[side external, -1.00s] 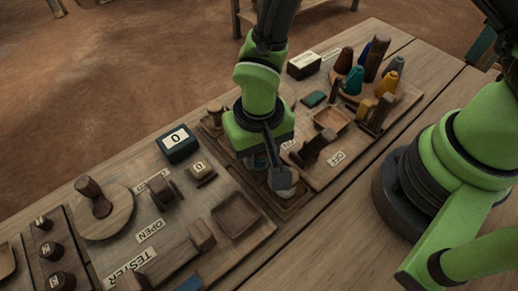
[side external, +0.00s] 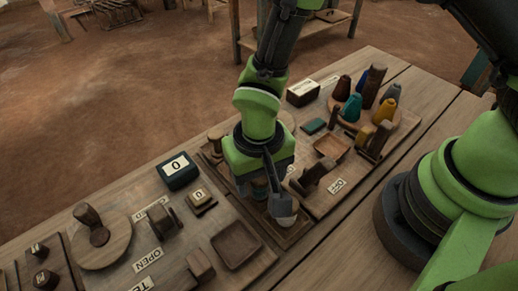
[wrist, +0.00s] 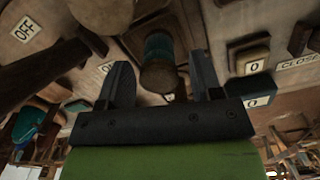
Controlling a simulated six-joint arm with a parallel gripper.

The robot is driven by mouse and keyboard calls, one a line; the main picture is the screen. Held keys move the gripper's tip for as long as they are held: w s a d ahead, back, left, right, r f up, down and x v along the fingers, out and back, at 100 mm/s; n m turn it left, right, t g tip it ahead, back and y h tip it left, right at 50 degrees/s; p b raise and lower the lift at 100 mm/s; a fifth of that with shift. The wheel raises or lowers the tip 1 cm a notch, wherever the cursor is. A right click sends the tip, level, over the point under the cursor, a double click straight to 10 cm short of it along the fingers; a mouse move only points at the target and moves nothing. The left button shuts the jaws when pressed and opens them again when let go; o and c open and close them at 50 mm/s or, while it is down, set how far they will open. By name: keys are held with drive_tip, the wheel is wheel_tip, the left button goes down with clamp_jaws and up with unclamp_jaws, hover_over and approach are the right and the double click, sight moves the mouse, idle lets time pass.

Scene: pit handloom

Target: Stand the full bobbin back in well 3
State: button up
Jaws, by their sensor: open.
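My gripper (side external: 265,195) is low over a long wooden tray (side external: 300,228) in the middle of the bench. In the wrist view my gripper (wrist: 162,88) is open, with one finger on each side of a bobbin. That bobbin (wrist: 158,48) has teal thread and a brown wooden end, and it lies between the fingers with gaps on both sides. A bit of its teal (side external: 260,188) shows under my gripper in the side view. A pale rounded piece (side external: 287,220) is beside the near finger. Well numbers are not readable, and the bobbin's seating is hidden.
A round board with several coloured cones (side external: 355,107) stands at the back right. A wooden lever by an OFF label (side external: 315,175) is close on the right.

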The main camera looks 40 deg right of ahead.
drive_tip(key=d+r+t+y, duration=0.1)
drive_tip(key=d+r, duration=0.3)
drive_tip(key=r, duration=0.7)
drive_tip(key=d+r+t+y, duration=0.1)
drive_tip(key=d+r, duration=0.3)
drive_tip(key=r, duration=0.6)
drive_tip(key=s+d+r+m+t, duration=0.1)
drive_tip(key=s+d+r+t, duration=0.4)
drive_tip(key=s, duration=0.4)
drive_tip(key=shift+s+d+r, duration=0.2)
drive_tip(key=shift+d+r, duration=0.5)
drive_tip(key=shift+d, duration=0.4)
